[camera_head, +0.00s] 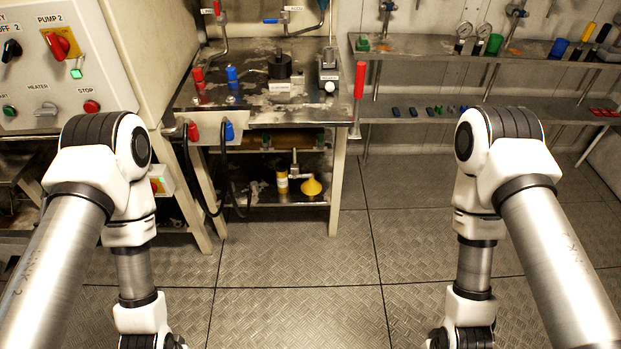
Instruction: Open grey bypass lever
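I cannot pick out a grey bypass lever with certainty. A lever with a long red handle (359,80) stands upright at the right edge of the metal workbench (310,118). A small grey device with a round pale knob (329,87) sits beside it on the bench top. Small valves with a red handle (207,11) and a blue handle (271,21) are on pipes at the back wall. Both my arms hang down in front, left and right, well short of the bench. Their grippers are cut off by the lower picture edge, so their fingers do not show.
A control panel (20,75) with knobs and buttons is at the left. Red and blue connectors with black cables hang at the bench front. A yellow funnel (311,187) is on the lower shelf. Wall shelves (480,75) hold gauges and small parts. The middle floor is clear.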

